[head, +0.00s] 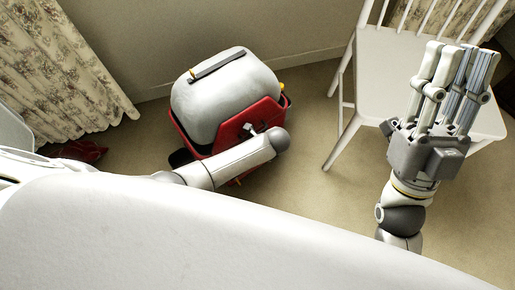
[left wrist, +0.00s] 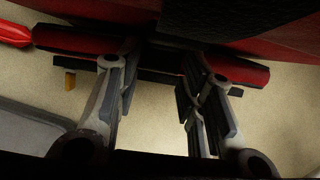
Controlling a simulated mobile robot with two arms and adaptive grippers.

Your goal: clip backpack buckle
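A red and black bag with a large pale grey, rounded body (head: 222,98) stands on the floor against the wall. Its red side panel (head: 230,131) faces me, partly hidden by my left arm. I cannot make out the buckle clearly. In the left wrist view, red padded parts (left wrist: 78,40) and a dark strip cross just beyond my left gripper (left wrist: 158,85). That gripper is open, with floor showing between its fingers; it is hidden in the head view. My right gripper (head: 455,60) is raised at the right, away from the bag, open and empty.
A white chair (head: 385,75) stands behind my right gripper. A flowered curtain (head: 60,70) hangs at the left, with a red item (head: 85,150) on the floor below it. Carpet (head: 305,100) is clear between bag and chair.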

